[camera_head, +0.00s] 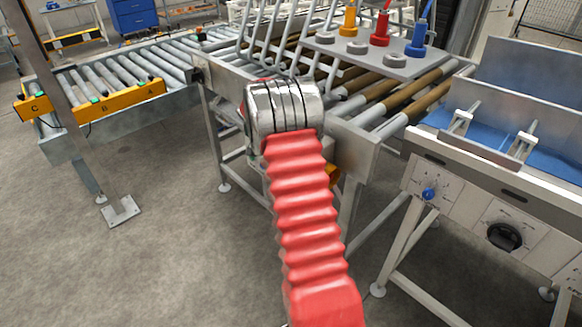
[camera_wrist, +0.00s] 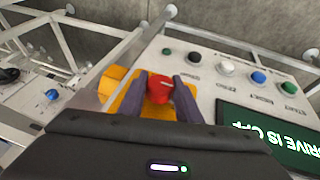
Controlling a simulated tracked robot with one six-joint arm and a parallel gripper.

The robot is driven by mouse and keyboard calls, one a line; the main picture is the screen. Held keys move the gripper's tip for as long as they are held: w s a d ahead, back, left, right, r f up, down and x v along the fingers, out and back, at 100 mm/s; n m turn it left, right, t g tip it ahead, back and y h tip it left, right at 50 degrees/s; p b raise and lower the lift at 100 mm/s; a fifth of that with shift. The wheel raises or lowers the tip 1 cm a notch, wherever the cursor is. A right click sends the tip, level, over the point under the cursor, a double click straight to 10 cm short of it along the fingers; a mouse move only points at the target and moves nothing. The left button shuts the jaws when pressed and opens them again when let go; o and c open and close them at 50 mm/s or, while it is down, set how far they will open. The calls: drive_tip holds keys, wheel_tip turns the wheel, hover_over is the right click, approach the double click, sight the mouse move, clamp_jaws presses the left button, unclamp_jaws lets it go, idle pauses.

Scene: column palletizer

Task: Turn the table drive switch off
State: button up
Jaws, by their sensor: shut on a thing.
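The table drive switch is a red rotary knob (camera_wrist: 159,92) on a yellow plate (camera_wrist: 117,80), set in a light control panel (camera_wrist: 205,88) in the wrist view. My gripper (camera_wrist: 160,78) has its two purple-grey fingers closed on the knob, one on each side. A green display (camera_wrist: 270,135) on the panel shows upside-down lettering that reads "DRIVE IS OFF", its first letter partly cut off. In the head view, my red arm hides my gripper and the knob; a bit of yellow shows beside the arm.
Black, white, blue and green buttons (camera_wrist: 227,67) line the panel near my fingers. In the head view, a roller conveyor (camera_head: 130,68) runs left, and a blue-belted machine (camera_head: 480,165) with knobs stands right. Floor (camera_head: 170,265) is clear at front left.

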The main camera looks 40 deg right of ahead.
drive_tip(key=o, duration=1.1)
drive_tip(key=shift+f, duration=0.1)
drive_tip(key=shift+c, duration=0.2)
drive_tip(key=v, duration=1.3)
drive_tip(key=shift+a+r, duration=0.2)
drive_tip(key=shift+r, duration=0.15)
drive_tip(key=shift+w+n, duration=0.2)
drive_tip(key=shift+n, duration=0.1)
